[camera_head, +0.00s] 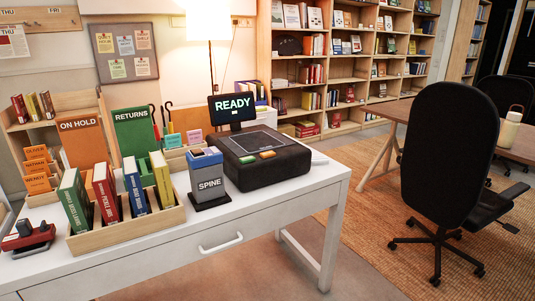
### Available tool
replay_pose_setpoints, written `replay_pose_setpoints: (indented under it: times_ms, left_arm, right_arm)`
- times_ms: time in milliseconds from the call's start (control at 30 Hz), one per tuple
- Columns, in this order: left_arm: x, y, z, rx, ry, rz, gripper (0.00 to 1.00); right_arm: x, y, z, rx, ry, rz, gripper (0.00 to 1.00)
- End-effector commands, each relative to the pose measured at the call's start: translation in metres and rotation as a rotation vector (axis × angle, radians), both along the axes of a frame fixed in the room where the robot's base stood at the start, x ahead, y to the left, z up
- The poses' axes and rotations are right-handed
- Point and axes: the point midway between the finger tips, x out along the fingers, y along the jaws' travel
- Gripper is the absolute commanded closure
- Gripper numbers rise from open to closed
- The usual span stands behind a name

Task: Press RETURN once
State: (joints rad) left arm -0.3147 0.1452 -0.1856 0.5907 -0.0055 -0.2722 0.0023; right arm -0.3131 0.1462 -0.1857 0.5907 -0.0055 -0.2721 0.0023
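A black box-shaped machine (290,165) sits on the right part of the white desk. On its front edge are a green button (247,159) and an orange button (267,154); any lettering on them is too small to read. A screen (231,107) behind it reads READY in green-white letters. A green panel (134,132) marked RETURNS stands further left on the desk. Neither of my grippers is in the picture, and nothing touches the machine or its buttons.
A wooden crate (130,232) of upright books, an ON HOLD panel (81,135) and a red stamp-like device (28,238) fill the left. Clear desk front (230,222). A black chair (447,150) is right.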

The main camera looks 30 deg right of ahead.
Motion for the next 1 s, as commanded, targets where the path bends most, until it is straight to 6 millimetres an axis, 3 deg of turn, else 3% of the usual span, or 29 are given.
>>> replay_pose_setpoints:
  times_ms: [33, 200, 1000]
  left_arm:
    - [-0.001, 0.0, 0.0, 0.0, 0.002, 0.0, 0.41]
    - [-0.004, 0.0, 0.001, 0.0, 0.006, -0.001, 0.41]
    - [0.006, 0.0, -0.001, 0.001, -0.01, 0.0, 0.41]
  right_arm:
    - [0.0, 0.001, 0.0, 0.002, -0.001, -0.001, 0.64]
    - [0.0, 0.004, 0.0, 0.007, -0.001, -0.003, 1.0]
    - [0.001, -0.003, 0.0, -0.005, -0.001, 0.003, 1.0]
